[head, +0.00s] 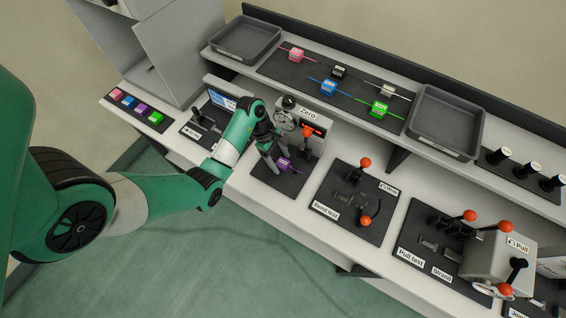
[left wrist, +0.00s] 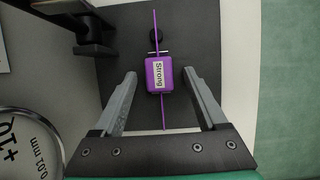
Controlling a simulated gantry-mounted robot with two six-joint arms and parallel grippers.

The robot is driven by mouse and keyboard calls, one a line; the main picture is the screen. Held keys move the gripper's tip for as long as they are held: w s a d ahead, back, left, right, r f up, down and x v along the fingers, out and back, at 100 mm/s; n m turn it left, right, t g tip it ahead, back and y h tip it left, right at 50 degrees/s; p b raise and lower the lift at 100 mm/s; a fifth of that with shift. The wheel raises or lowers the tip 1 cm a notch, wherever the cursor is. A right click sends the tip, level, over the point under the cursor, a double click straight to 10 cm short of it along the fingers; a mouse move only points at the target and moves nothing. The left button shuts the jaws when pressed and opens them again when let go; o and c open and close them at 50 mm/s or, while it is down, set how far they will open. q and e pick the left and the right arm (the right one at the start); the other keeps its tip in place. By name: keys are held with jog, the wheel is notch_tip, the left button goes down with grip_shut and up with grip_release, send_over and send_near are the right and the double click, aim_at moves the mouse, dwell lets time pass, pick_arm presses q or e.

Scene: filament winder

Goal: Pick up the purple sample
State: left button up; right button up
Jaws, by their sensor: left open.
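The purple sample (head: 284,165) is a small purple block with a thin purple strand through it, on the dark mat of the gauge station marked "Zero". My left gripper (head: 276,163) is at the sample. In the left wrist view the fingers of my left gripper (left wrist: 158,82) are open, one on each side of the block, with a gap at each side. The lower strand runs between the fingers. My right gripper is in neither view.
A dial gauge (head: 286,120) and a red-knobbed lever (head: 307,132) stand close behind the sample. The bend test station (head: 352,202) is to the right. Several coloured samples lie on the upper shelf mat (head: 290,70), between two grey trays.

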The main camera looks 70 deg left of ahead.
aim_at(286, 166)
pick_arm(q)
grip_shut()
jog(key=shift+r, duration=0.1)
jog(key=r, duration=0.1)
jog(key=r+p, duration=0.1)
jog(key=r, duration=0.1)
jog(key=r+p, duration=0.1)
jog(key=shift+s+d+r, duration=0.1)
jog(key=shift+d+r, duration=0.15)
jog(key=shift+d, duration=0.15)
jog(key=s+d+r+p, duration=0.2)
jog(key=d+r+p, duration=0.1)
jog(key=d, duration=0.3)
jog(key=s+d+r+p, duration=0.2)
jog(key=d+r+p, duration=0.2)
jog(key=d+r, duration=0.1)
jog(key=shift+s+d+r+p, duration=0.15)
jog(key=shift+s+d+p, duration=0.15)
jog(key=shift+d, duration=0.4)
